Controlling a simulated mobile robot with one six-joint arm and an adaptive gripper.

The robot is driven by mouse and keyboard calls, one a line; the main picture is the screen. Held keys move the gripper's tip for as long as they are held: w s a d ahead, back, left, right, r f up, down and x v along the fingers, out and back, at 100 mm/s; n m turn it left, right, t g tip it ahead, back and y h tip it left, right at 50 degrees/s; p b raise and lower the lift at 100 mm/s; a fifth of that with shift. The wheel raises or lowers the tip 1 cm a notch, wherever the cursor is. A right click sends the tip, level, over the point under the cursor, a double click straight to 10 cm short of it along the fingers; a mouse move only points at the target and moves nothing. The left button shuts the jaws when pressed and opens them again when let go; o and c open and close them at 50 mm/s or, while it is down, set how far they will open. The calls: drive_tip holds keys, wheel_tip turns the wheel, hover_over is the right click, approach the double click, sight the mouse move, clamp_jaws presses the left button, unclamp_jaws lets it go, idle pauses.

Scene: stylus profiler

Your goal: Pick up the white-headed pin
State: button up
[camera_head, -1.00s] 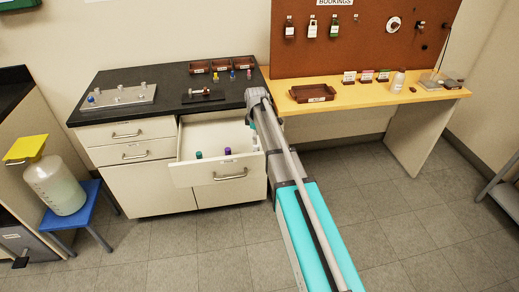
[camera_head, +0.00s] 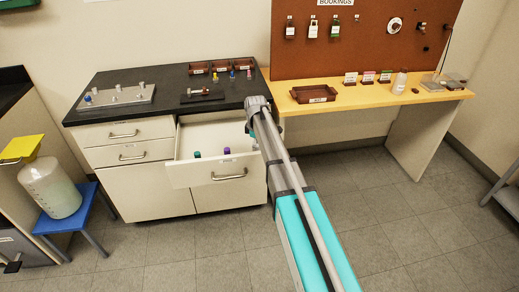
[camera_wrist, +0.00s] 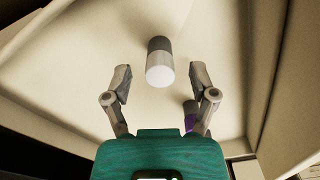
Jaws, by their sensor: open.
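The white-headed pin (camera_wrist: 159,74) is in the wrist view, its round white end toward the camera and its grey and dark body behind. It is in the open drawer (camera_head: 181,178). My gripper (camera_wrist: 160,71) is open, one finger on each side of the pin, with gaps visible on both sides. I cannot tell how deep the fingertips are relative to the pin. In the head view my arm hides the gripper and most or all of this pin.
The drawer walls enclose the space. The black worktop (camera_head: 170,82) lies behind the drawer.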

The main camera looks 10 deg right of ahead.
drive_tip(key=shift+c, duration=0.2)
clamp_jaws()
idle(0.3)
drive_tip(key=shift+r, duration=0.1)
wheel_tip(320, 180, up, 3)
drive_tip(key=p, duration=0.3)
drive_tip(key=s+a+r+p, duration=0.2)
drive_tip(key=s+r+p, duration=0.7)
drive_tip(key=s, duration=0.5)
drive_tip(key=shift+a+r+p, duration=0.2)
drive_tip(key=shift+r+p, duration=0.2)
drive_tip(key=shift+p, duration=0.1)
